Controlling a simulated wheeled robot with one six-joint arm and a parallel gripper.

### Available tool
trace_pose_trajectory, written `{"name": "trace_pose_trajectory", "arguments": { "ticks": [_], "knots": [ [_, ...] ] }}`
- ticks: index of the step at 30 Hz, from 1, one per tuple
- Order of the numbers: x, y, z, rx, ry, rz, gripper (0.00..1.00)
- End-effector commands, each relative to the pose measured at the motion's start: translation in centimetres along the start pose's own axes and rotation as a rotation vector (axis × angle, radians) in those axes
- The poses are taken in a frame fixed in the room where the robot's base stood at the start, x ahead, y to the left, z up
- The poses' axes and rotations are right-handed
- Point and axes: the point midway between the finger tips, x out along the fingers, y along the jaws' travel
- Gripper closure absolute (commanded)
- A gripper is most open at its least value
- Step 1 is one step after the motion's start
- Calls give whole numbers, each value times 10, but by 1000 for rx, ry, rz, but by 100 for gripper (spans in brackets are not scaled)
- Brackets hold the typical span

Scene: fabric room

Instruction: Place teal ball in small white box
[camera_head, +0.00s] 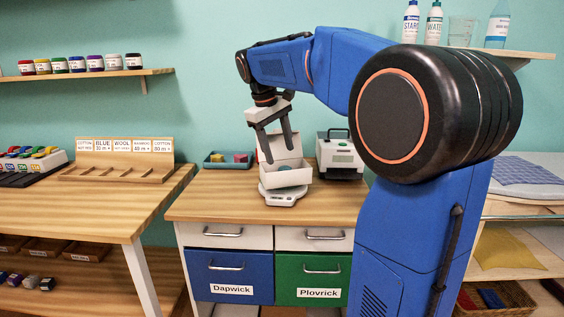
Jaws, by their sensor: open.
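The small white box (290,179) stands with its lid raised on a white scale (283,196) on the wooden cabinet top. A small teal-green rounded thing (284,168) shows just above the box's front wall and looks like the teal ball inside the box. Its lower part is hidden. My gripper (279,156) points down over the box with its two dark fingers spread apart. Nothing shows between them. The fingers overlap the raised lid in the picture, and I cannot tell whether they touch it.
A teal tray (214,165) with coloured blocks lies behind and left of the scale. A white-and-black device (340,158) stands to the right. My blue arm hides the cabinet's right side. The cabinet top is clear at front left.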

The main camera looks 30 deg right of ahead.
Motion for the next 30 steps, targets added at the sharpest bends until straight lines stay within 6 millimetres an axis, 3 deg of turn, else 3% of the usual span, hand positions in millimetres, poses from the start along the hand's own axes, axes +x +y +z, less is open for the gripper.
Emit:
{"name": "trace_pose_trajectory", "arguments": {
  "ticks": [3,9,20,23,30],
  "knots": [
    [-21,0,-1,0,3,1,43],
    [-43,0,0,0,0,0,43],
    [-50,-3,4,1,5,-2,43],
    [-47,-13,16,6,24,-10,43],
    [-24,-62,75,39,111,-52,43]
  ]
}}
